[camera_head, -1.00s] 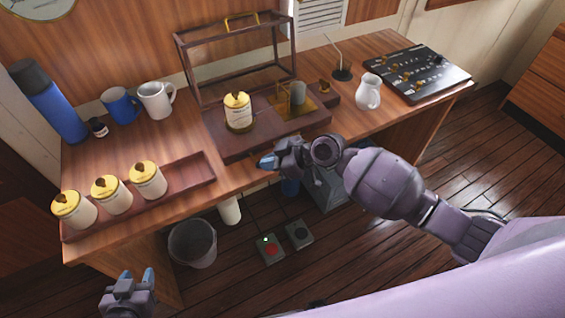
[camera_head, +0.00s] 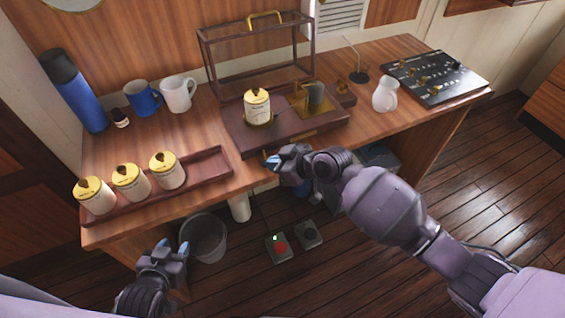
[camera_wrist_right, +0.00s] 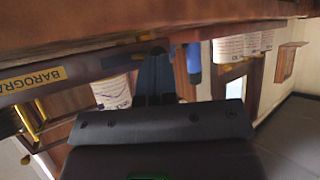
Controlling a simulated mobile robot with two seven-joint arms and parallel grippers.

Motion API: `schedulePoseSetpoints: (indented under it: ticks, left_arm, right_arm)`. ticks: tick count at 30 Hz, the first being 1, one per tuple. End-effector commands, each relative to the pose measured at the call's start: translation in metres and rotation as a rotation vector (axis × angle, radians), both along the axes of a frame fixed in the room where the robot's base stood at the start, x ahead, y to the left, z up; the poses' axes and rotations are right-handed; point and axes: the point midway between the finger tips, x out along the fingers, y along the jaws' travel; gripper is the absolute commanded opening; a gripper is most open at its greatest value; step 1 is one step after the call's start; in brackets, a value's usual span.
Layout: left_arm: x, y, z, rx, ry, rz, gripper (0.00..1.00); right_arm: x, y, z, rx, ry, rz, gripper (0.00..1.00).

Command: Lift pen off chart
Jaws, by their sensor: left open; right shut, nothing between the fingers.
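The barograph has a dark wooden base (camera_head: 240,142) on the desk, with its framed case (camera_head: 255,72) behind. I cannot make out the pen or the chart clearly. My right gripper (camera_head: 272,162) is shut and empty at the desk's front edge, just in front of the base. In the right wrist view its fingers (camera_wrist_right: 155,78) are near the barograph's nameplate (camera_wrist_right: 33,80). My left gripper (camera_head: 172,249) is open and empty, low in front of the desk.
A long tray (camera_head: 212,170) with three yellow-topped drums lies at the desk's left front. A blue flask (camera_head: 74,92), two mugs, a white jug (camera_head: 385,95) and a black control panel (camera_head: 435,77) stand on the desk. A bin (camera_head: 205,238) and pedals (camera_head: 279,248) are below.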

Motion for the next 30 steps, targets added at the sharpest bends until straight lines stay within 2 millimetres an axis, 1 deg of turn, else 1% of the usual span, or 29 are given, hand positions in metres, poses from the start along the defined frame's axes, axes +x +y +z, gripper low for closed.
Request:
schedulePoseSetpoints:
  ticks: [8, 18, 30]
  left_arm:
    - [-0.001, 0.000, -0.004, 0.000, 0.003, 0.000, 0.43]
    - [-0.001, 0.000, -0.014, 0.000, 0.006, 0.001, 0.43]
    - [0.002, 0.000, -0.011, 0.000, 0.000, -0.001, 0.43]
  right_arm:
    - [0.002, -0.002, -0.001, -0.001, 0.000, 0.001, 0.00]
    - [0.013, -0.008, -0.001, -0.001, 0.000, 0.000, 0.00]
    - [0.014, -0.009, 0.001, 0.000, 0.000, 0.000, 0.00]
